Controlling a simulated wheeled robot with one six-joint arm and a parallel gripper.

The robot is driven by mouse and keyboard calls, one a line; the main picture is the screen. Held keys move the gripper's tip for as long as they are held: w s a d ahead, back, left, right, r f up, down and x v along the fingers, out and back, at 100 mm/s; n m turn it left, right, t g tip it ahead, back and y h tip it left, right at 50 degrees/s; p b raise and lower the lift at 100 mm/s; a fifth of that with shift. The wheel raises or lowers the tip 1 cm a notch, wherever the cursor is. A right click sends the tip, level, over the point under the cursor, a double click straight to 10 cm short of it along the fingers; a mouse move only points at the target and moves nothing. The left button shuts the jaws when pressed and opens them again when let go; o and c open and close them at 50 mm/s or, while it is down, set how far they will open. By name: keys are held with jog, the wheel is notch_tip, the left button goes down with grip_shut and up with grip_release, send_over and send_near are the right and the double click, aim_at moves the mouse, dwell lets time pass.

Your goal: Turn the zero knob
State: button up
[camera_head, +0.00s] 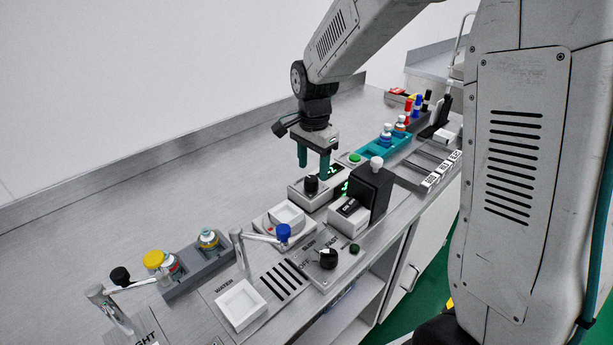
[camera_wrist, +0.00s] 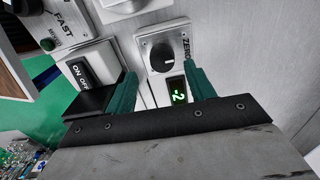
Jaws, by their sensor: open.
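The zero knob (camera_wrist: 162,55) is a round black knob on a metal plate marked ZERO, beside a green display (camera_wrist: 178,92) that reads about -2. In the head view, the knob (camera_head: 311,185) stands on top of a small grey box (camera_head: 300,197). My gripper (camera_head: 313,171) points down just above the knob, its two teal fingers apart. In the wrist view, my gripper (camera_wrist: 160,69) is open and empty, with a finger to each side of the knob in the picture. I cannot tell whether either finger touches it.
A lever tap with a blue end (camera_head: 283,233) and a FAST dial (camera_head: 328,258) are nearer. A vial rack (camera_head: 195,268) is left. The back left counter is clear.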

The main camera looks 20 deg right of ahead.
aim_at(312, 179)
jog(key=shift+a+f, duration=0.15)
jog(key=shift+f, duration=1.6)
jog(key=shift+c, duration=0.3)
